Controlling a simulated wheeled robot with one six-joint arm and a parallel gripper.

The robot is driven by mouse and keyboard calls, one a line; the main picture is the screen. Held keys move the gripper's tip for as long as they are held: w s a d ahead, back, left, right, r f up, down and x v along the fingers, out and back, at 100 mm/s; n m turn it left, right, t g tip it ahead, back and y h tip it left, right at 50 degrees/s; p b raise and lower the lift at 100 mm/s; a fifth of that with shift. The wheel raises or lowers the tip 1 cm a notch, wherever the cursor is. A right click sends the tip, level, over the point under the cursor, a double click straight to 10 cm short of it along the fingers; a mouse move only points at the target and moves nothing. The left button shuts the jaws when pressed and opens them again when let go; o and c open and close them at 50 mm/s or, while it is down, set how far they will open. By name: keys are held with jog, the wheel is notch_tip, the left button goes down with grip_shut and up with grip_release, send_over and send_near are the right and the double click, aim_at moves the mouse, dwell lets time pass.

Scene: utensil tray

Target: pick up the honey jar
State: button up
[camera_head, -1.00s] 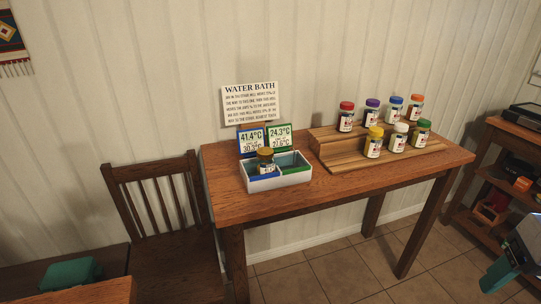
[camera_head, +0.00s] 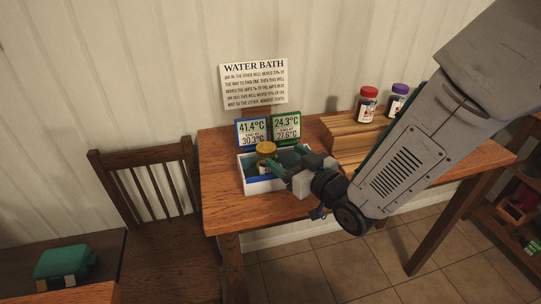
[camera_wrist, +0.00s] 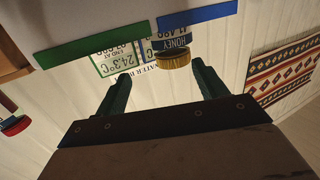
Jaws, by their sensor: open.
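The honey jar (camera_head: 266,150) has a gold lid and stands upright in the blue-marked left well of the white two-well water bath (camera_head: 262,187). In the wrist view, which is upside down, its lid and HONEY label (camera_wrist: 177,42) show just beyond my fingertips, nearer the right finger. My gripper (camera_head: 284,160) is open, with dark green fingers, close to the right of the jar at the bath. In the wrist view the gap between the fingertips (camera_wrist: 160,70) is empty. The gripper and wrist hide part of the bath's right well.
Two temperature signs, 41.4°C (camera_head: 251,131) and 24.3°C (camera_head: 286,128), stand right behind the bath, with a WATER BATH placard (camera_head: 253,83) behind them. A stepped wooden rack (camera_head: 345,144) with red-lidded (camera_head: 367,104) and purple-lidded (camera_head: 396,99) jars is to the right, partly hidden by my arm.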

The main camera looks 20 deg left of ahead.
aim_at(261, 146)
jog(key=shift+s+a+f+n+g+y, duration=0.15)
jog(key=shift+s+a+y, duration=0.15)
jog(key=shift+a, duration=0.25)
jog(key=shift+s+a+f+n+g+y, duration=0.15)
jog(key=shift+a+y, duration=0.25)
jog(key=shift+a, duration=0.15)
jog(key=x, duration=0.7)
jog(key=shift+w+a+r, duration=0.1)
jog(key=shift+w+a, duration=0.05)
jog(key=shift+w, duration=0.2)
jog(key=c, duration=1.3)
